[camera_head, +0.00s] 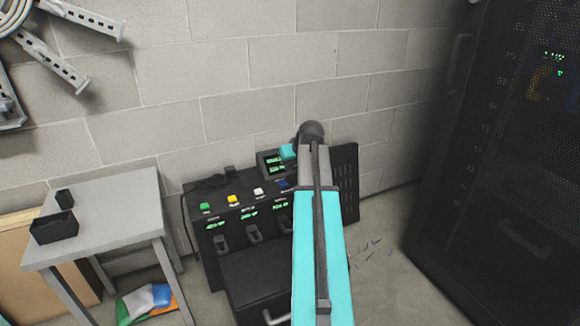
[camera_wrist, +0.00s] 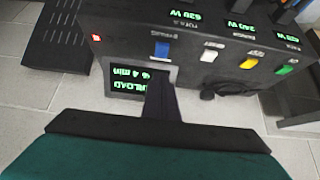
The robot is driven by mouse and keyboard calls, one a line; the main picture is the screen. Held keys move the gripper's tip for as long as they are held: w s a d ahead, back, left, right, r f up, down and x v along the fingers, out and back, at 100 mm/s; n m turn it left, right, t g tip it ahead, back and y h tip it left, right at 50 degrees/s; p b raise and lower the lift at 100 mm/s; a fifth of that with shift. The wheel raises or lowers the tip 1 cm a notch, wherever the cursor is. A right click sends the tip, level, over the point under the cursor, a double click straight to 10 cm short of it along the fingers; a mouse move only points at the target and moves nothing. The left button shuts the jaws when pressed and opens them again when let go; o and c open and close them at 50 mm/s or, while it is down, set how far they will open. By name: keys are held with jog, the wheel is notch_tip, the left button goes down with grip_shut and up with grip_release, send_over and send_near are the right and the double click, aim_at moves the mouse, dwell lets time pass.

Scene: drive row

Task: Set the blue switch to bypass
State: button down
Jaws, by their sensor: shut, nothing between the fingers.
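The blue switch (camera_wrist: 162,49) is on the dark cabinet's control panel, at the end of a row of coloured switches. It also shows in the head view (camera_head: 283,184), just left of my arm. I cannot tell which position it is set to. In the wrist view, which is upside down to the panel, my gripper (camera_wrist: 159,80) is shut and empty. Its dark fingers point at the panel just below the blue switch in the picture and cover part of a green-lit display (camera_wrist: 130,80). I cannot tell if they touch anything.
White (camera_wrist: 210,51), yellow (camera_wrist: 250,60) and green (camera_wrist: 287,66) switches sit beside the blue one. A red light (camera_wrist: 96,38) is on the other side. A grey table (camera_head: 110,200) stands left of the cabinet and a black rack (camera_head: 500,150) right, with floor between.

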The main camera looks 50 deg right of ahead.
jog(key=b, duration=0.2)
send_over(284, 183)
jog(key=s+a, duration=0.1)
jog(key=s, duration=0.1)
notch_tip(284, 183, down, 4)
jog(key=shift+s+f, duration=0.15)
jog(key=shift+f, duration=0.05)
notch_tip(284, 183, down, 2)
jog(key=shift+s+a+f+b, duration=0.1)
jog(key=shift+a+b, duration=0.05)
jog(key=shift+b, duration=0.35)
jog(key=shift+s+f+b, duration=0.15)
jog(key=shift+f+b, duration=0.25)
jog(key=shift+f, duration=0.45)
